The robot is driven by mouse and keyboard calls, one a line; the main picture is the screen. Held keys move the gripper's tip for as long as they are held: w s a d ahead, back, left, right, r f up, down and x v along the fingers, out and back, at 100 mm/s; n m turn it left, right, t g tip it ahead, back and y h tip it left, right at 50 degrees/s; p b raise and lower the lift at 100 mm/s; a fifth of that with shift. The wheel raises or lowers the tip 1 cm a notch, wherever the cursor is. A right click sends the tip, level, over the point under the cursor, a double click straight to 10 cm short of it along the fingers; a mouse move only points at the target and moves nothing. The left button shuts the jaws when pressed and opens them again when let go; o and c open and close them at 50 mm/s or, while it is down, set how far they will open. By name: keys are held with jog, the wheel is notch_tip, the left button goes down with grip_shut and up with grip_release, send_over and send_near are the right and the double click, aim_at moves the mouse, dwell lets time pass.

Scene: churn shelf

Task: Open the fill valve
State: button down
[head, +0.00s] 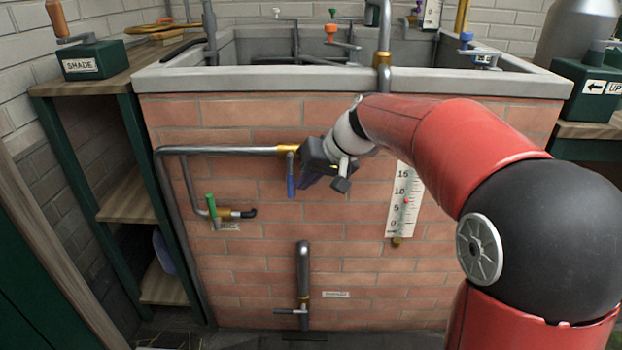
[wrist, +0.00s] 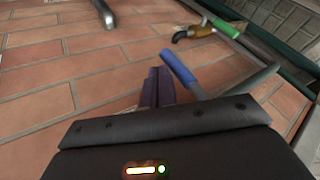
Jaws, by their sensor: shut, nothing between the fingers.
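A valve with a blue lever (head: 291,176) sits on a brass fitting (head: 288,150) at the end of the horizontal pipe on the brick front. The lever hangs straight down. No label marking it as the fill valve is readable. My gripper (head: 309,183) is just right of the lever in the head view, its dark purple fingers shut and empty. In the wrist view the blue lever (wrist: 178,67) is right beside the shut fingers (wrist: 155,86). I cannot tell whether they touch. The gripper body hides the lever's base there.
A green-handled valve (head: 211,206) is lower left; its brass body also shows in the wrist view (wrist: 201,31). A grey outlet pipe (head: 303,268) is below. A white scale (head: 401,199) is on the bricks at right. The tank's stone rim (head: 260,80) overhangs above.

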jog(key=shift+f, duration=0.1)
jog(key=shift+a+y+b, duration=0.1)
jog(key=shift+y+b, duration=0.2)
jog(key=shift+b, duration=0.45)
